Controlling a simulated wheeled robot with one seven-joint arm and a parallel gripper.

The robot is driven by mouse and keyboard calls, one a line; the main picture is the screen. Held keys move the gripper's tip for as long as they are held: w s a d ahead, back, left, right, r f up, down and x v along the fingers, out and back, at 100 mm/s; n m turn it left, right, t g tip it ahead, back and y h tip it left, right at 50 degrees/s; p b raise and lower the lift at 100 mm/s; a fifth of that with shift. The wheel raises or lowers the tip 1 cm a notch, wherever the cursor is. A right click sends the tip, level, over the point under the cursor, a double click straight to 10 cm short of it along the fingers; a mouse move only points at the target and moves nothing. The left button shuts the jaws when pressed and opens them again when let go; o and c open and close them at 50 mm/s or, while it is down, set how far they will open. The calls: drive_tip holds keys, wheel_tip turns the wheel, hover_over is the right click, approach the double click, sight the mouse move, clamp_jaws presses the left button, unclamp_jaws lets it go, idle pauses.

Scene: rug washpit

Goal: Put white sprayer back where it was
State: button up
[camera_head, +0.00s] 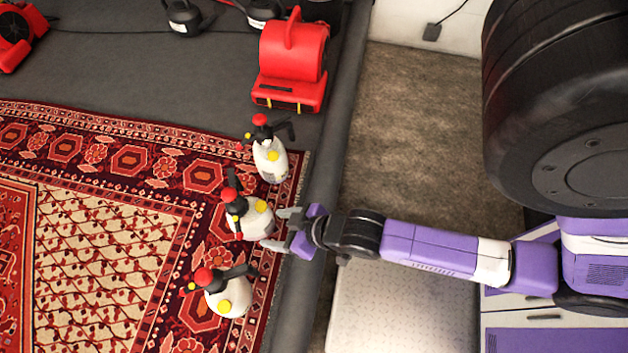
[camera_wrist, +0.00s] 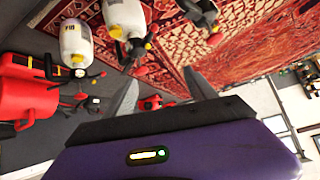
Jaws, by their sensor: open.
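Three white sprayers with red caps, black handles and yellow discs stand in a row on the patterned rug's right border: a far one (camera_head: 269,160), a middle one (camera_head: 252,220) and a near one (camera_head: 229,296). My gripper (camera_head: 278,229) is open beside the middle sprayer, with its fingertips at or very close to the body's right side. I cannot tell if they touch. In the wrist view, sprayers show along the top, one at left (camera_wrist: 76,44) and one in the middle (camera_wrist: 126,18). Nothing is seen held between the fingers (camera_wrist: 163,88).
A red blower (camera_head: 291,65) stands behind the far sprayer; another (camera_head: 15,35) is at the far left. Dark canisters (camera_head: 184,17) stand at the back. A grey raised edge (camera_head: 335,130) runs along the rug's right side. The rug's middle (camera_head: 90,250) is clear.

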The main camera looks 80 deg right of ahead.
drive_tip(key=s+a+r+n+t, duration=0.1)
drive_tip(key=s+r, duration=0.2)
drive_tip(key=r, duration=0.4)
drive_tip(key=s+a+r+n+t, duration=0.1)
drive_tip(key=s+r+t, duration=0.1)
drive_tip(key=r, duration=0.5)
drive_tip(key=s+a+r+t+y, duration=0.1)
drive_tip(key=s+r+t, duration=0.1)
drive_tip(key=s+r, duration=0.2)
wheel_tip(320, 180, up, 3)
drive_tip(key=shift+s+a+r+n, duration=0.1)
drive_tip(key=shift+s+a+n, duration=0.1)
drive_tip(key=shift+a+n, duration=0.15)
